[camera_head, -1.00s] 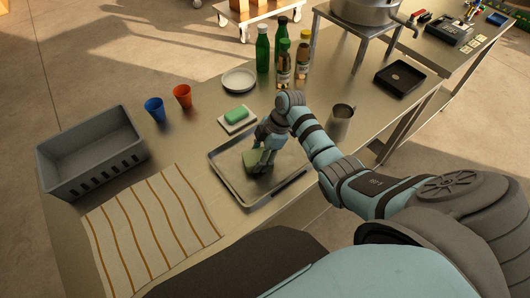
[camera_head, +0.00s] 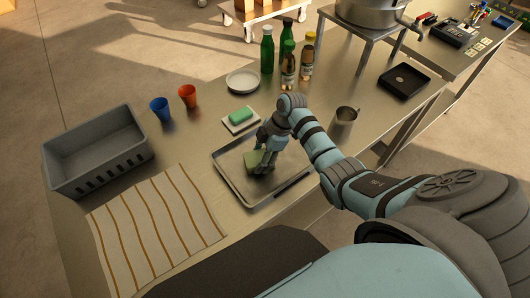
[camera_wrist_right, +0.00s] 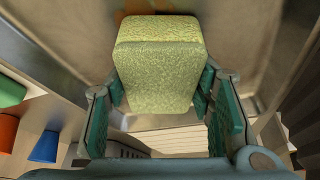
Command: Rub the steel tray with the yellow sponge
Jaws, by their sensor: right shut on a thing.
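The steel tray (camera_head: 238,190) lies on the metal table in front of me, its rim raised all round. The yellow sponge (camera_head: 252,158) is in my right gripper (camera_head: 264,163), low over the tray's floor. In the right wrist view the sponge (camera_wrist_right: 158,65) is a thick yellow-green block between the two green-padded fingers of the gripper (camera_wrist_right: 162,112). I cannot tell for sure whether the sponge touches the tray. The fingers and hand hide part of the sponge and of the tray in the head view. My left gripper is not in view.
A green soap bar (camera_head: 241,114) on a white dish sits just behind the tray. A steel jug (camera_head: 344,122) stands to the right, near my right arm. A striped cloth (camera_head: 155,230) and grey crate (camera_head: 97,160) are at left. Several bottles (camera_head: 288,65) stand behind.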

